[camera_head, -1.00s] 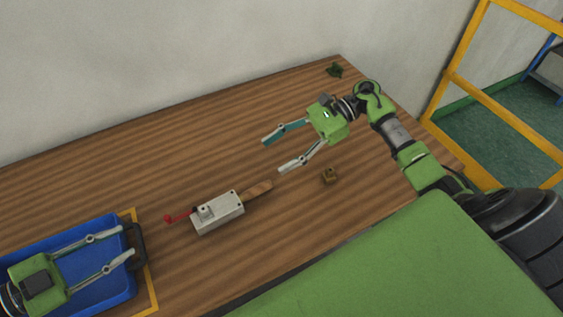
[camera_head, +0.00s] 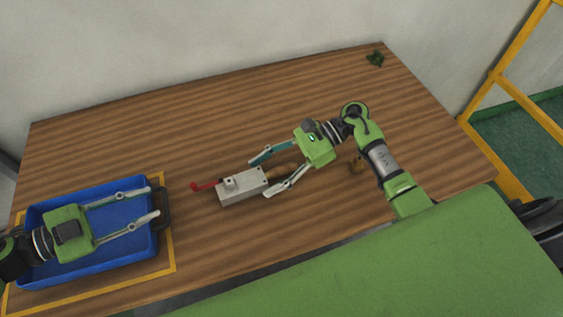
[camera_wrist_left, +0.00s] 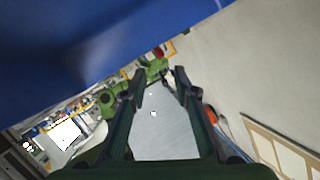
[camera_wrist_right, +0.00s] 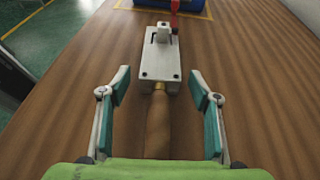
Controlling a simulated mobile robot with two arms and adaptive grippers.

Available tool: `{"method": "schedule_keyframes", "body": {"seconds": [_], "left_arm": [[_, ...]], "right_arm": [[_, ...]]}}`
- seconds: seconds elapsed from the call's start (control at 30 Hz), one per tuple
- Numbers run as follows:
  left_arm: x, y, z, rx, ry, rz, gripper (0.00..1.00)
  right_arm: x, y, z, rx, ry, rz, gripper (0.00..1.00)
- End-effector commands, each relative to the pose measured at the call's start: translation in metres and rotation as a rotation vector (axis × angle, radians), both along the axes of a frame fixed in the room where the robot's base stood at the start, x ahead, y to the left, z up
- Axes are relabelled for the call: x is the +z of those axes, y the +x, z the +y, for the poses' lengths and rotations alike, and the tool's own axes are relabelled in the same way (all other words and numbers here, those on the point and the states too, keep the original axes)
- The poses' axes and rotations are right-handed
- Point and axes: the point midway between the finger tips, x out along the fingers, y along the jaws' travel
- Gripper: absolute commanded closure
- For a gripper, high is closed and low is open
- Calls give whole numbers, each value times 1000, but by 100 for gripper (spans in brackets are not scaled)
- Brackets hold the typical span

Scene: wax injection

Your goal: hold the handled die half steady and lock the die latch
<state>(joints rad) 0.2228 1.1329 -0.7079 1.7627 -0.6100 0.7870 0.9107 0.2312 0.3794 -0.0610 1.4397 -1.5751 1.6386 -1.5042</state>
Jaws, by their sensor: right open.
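The die (camera_head: 242,187) is a pale grey block lying on the wooden table, with a wooden handle (camera_wrist_right: 157,128) at its right end in the head view. The red latch lever (camera_head: 204,186) sticks out at its other end; it also shows at the top of the right wrist view (camera_wrist_right: 175,8). My right gripper (camera_head: 259,178) is open, its fingers on either side of the handle and apart from it. My left gripper (camera_head: 154,203) is open and empty above the blue tray, left of the die. The left wrist view does not show the die.
The blue tray (camera_head: 60,273) with a dark handle stands inside a yellow outline at the table's left. The table behind the die is clear.

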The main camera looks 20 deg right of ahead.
Motion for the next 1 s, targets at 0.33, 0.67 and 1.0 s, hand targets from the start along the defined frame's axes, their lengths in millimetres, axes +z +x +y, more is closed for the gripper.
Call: {"method": "schedule_keyframes", "body": {"seconds": [0.33, 0.67, 1.0], "left_arm": [[0, 0, 0, 0, 0, 0, 72], [0, 0, 0, 0, 0, 0, 72], [1, 1, -2, -18, 7, -30, 100]], "right_arm": [[-4, 0, 10, -1, 0, 0, 43], [-4, 0, 10, -1, 0, 0, 100], [-4, 0, 10, -1, 0, -1, 100]]}}
